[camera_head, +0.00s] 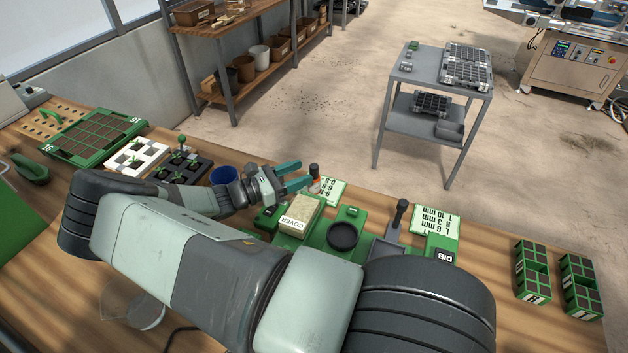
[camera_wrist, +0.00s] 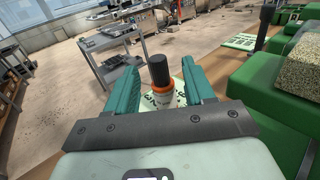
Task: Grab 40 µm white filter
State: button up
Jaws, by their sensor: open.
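My gripper (camera_head: 304,175) is open, with teal fingers, above the wooden bench near its far edge. A small upright piece with a black knob top, an orange collar and a pale lower body (camera_head: 314,172) stands just beyond the fingertips. In the wrist view, this piece (camera_wrist: 161,82) appears between the two fingers of my gripper (camera_wrist: 160,62), with gaps on both sides. It stands at a white card with dark print (camera_head: 330,190). I see no readable 40 µm label and cannot tell whether this piece is the white filter.
A green station with a pale block marked COVER (camera_head: 300,213) lies close right of my gripper. A black ring (camera_head: 343,236) and a dark upright handle (camera_head: 401,213) are farther right. A blue cup (camera_head: 224,176) and seedling trays stand left.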

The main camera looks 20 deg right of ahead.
aim_at(314, 166)
jog(key=d, duration=0.3)
jog(key=w+d, duration=0.1)
jog(key=d, duration=0.1)
jog(key=shift+d+f, duration=0.15)
grip_shut()
